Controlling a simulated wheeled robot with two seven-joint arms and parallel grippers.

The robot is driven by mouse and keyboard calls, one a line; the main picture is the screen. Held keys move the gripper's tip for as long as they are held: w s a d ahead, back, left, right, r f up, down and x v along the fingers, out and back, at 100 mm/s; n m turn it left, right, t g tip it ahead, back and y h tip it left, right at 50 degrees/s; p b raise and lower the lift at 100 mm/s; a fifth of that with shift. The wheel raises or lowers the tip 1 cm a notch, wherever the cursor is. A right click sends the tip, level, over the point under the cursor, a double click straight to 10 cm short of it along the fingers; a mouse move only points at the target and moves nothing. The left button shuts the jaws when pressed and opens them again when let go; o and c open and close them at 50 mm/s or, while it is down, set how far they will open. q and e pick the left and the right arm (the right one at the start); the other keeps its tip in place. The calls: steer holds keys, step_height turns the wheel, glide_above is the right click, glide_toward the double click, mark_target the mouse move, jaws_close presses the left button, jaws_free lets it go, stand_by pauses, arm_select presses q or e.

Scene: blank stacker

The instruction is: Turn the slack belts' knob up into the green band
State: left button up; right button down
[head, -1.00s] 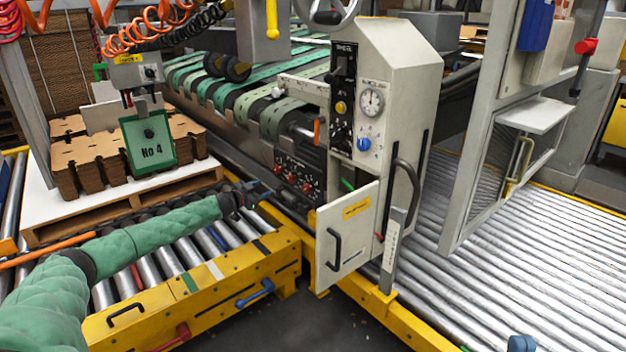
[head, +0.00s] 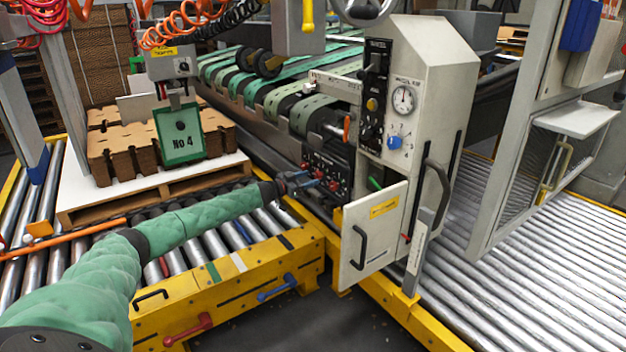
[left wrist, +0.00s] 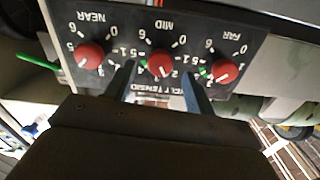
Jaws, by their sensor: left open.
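A black control panel with three red knobs fills the top of the left wrist view. They are the NEAR knob (left wrist: 90,55), the MID knob (left wrist: 160,63) and the FAR knob (left wrist: 225,71). Small green marks show beside the MID and FAR dials. My left gripper (left wrist: 158,72) is open, its fingers on either side of the MID knob; contact cannot be told. In the head view my left gripper (head: 298,182) is at the left of the knob panel (head: 327,170). Green belts (head: 290,105) run above and behind it; which are slack is unclear. My right gripper is not in view.
A grey cabinet (head: 435,95) with a gauge and an open door (head: 372,235) stands right of the panel. A pallet (head: 160,190) of cardboard is at left. Roller conveyors lie below my left arm and at right (head: 540,240).

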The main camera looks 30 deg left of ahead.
mark_target(319, 175)
arm_select(q)
steer(key=shift+x, duration=1.3)
steer(key=c, duration=1)
